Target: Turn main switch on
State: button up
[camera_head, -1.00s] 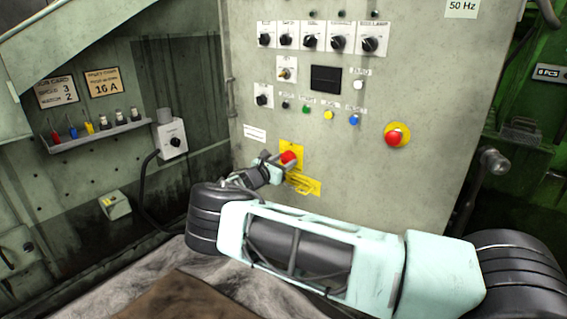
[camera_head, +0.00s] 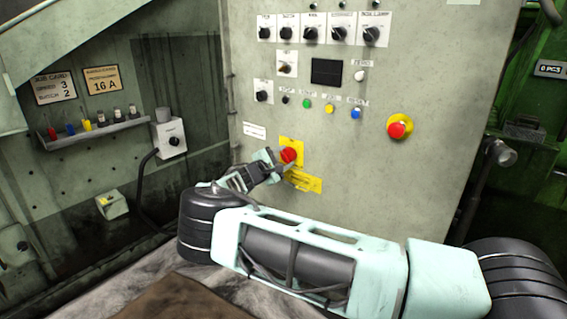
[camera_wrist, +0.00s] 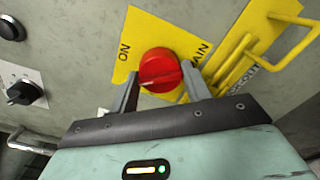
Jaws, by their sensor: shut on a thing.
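The main switch is a red rotary knob (camera_head: 289,155) on a yellow plate (camera_head: 291,145) low on the grey cabinet front. It also shows in the wrist view (camera_wrist: 160,70), where the plate reads "ON" on the left and part of "MAIN" on the right. My gripper (camera_wrist: 161,76) has one finger on each side of the knob and is shut on it. In the head view my gripper (camera_head: 279,161) reaches the knob from the left. The knob's lower part is partly hidden by the gripper.
A yellow hasp (camera_wrist: 284,32) sticks out just right of the knob. A red emergency button (camera_head: 397,130) is to the right on the cabinet (camera_head: 420,190). Black rotary switches (camera_head: 312,34) and small buttons sit above. A shelf with small bottles (camera_head: 95,128) is on the left wall.

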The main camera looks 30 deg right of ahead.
jog(key=m+b, duration=0.2)
jog(key=m, duration=0.2)
jog(key=shift+f+b, duration=0.15)
jog(key=shift+b, duration=0.15)
jog(key=shift+m+b, duration=0.8)
jog(key=shift+m, duration=0.8)
jog(key=o, duration=1)
jog(key=shift+c, duration=0.2)
jog(key=p+v, duration=0.2)
jog(key=v, duration=1.5)
jog(key=shift+a+p, duration=0.15)
jog(key=shift+p, duration=0.15)
jog(key=shift+s, duration=0.1)
